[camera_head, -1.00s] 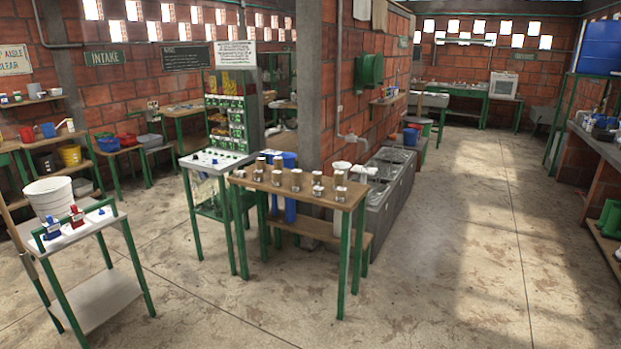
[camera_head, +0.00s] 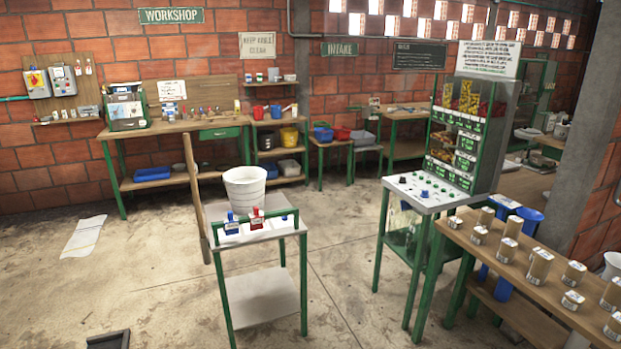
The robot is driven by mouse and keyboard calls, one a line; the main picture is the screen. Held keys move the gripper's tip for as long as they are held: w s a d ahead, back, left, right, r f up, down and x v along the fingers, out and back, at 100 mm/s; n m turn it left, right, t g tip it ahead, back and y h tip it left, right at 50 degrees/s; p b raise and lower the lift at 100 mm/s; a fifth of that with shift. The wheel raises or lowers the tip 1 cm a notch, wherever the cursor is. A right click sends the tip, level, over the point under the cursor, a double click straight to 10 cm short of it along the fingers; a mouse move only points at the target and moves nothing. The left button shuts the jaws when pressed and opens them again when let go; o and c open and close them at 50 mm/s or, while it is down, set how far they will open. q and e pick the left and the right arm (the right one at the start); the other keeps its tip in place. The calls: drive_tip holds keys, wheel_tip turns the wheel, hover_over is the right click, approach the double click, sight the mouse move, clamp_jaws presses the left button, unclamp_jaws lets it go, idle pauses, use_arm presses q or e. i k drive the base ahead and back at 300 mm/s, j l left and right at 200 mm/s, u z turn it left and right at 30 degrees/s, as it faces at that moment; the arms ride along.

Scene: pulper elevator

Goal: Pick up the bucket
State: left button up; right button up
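A white bucket (camera_head: 245,192) stands upright at the back of a small green-framed stand (camera_head: 262,298) near the middle of the view. A smaller yellow bucket (camera_head: 289,138) sits on a shelf by the back wall. Neither of my grippers is in view.
A wooden pole (camera_head: 195,200) leans beside the stand's left side. A control table (camera_head: 430,192) and a wooden table with several small canisters (camera_head: 520,262) stand to the right. A workbench (camera_head: 180,127) lines the back wall. The floor at left is mostly open, with a paper sheet (camera_head: 84,236).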

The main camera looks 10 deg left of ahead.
sight(246, 186)
drive_tip(key=i+j+z, duration=0.1)
drive_tip(key=i, duration=1.65)
